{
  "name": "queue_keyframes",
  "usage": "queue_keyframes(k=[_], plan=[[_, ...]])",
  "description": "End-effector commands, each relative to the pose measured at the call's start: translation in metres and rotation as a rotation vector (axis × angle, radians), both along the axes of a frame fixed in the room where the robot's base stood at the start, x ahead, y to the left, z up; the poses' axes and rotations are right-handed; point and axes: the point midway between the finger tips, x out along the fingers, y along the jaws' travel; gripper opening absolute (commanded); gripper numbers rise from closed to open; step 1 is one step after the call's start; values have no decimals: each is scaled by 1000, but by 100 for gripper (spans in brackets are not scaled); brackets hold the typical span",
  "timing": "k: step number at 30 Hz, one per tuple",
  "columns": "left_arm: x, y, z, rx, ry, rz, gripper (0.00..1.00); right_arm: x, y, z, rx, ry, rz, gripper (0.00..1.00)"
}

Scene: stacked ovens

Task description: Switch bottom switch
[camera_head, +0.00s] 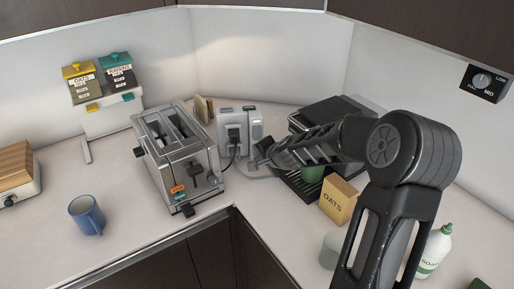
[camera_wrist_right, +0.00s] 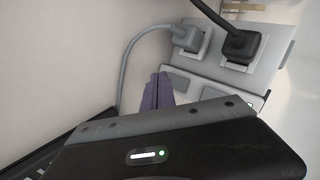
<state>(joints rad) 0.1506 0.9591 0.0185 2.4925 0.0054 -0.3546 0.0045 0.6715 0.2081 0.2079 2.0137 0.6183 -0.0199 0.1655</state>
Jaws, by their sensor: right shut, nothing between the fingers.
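A grey wall outlet panel (camera_head: 231,119) stands against the back wall, right of the toaster. Its right-hand strip (camera_head: 256,130) carries the switches, with a green mark near the top. In the right wrist view the panel (camera_wrist_right: 262,75) appears turned, with a grey plug (camera_wrist_right: 188,38) and a black plug (camera_wrist_right: 240,46) in its sockets. A grey switch (camera_wrist_right: 180,82) lies at the strip's left end there. My right gripper (camera_head: 260,149) is shut and empty beside the panel's lower right. Its fingers (camera_wrist_right: 158,92) are close to that switch; I cannot tell whether they touch. My left gripper is out of view.
A steel toaster (camera_head: 178,150) stands left of the panel. A cable hangs below the panel. Counter around the blue mug (camera_head: 87,215) is clear.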

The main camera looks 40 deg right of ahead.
Motion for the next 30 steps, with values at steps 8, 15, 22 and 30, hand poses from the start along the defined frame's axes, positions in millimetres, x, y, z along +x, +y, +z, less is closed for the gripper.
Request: queue_keyframes(k=[8,15,22,30], plan=[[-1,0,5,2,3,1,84,11,-6,-3,-1,1,0,0],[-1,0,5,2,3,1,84,11,-6,-3,-1,1,0,0],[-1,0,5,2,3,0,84,11,-6,-3,-1,1,0,0],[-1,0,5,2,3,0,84,11,-6,-2,-1,1,0,0]])
